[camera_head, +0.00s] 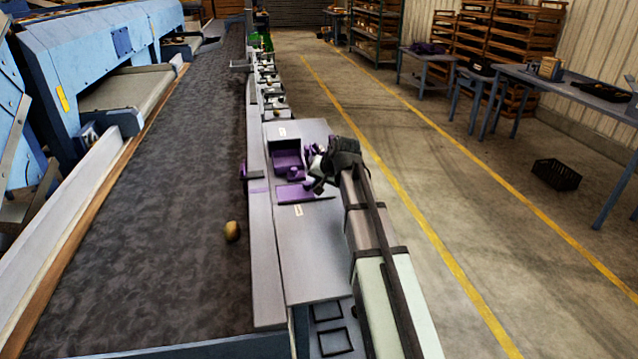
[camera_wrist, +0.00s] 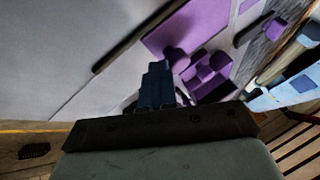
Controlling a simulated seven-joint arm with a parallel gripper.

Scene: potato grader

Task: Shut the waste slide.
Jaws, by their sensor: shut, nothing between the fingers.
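The waste slide appears to be the flat purple plate (camera_head: 292,194) on the grey side panel, near a white label. Just beyond it is a purple-framed recess (camera_head: 285,143), dark inside, which the plate does not cover. Small purple blocks, perhaps a handle (camera_head: 293,172), stand between them. In the wrist view the purple plate (camera_wrist: 185,28) and a raised purple handle-like part (camera_wrist: 208,72) lie just past my fingers. My gripper (camera_head: 318,186) is shut and empty, at the right side of the plate. Its fingers (camera_wrist: 157,88) are close to the purple parts; whether they touch is unclear.
A dark conveyor belt (camera_head: 170,190) runs along the left with one potato (camera_head: 232,231) on it. A small purple part (camera_head: 243,171) stands at the belt's edge. The floor aisle to the right is open, with a black crate (camera_head: 556,174) farther off.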

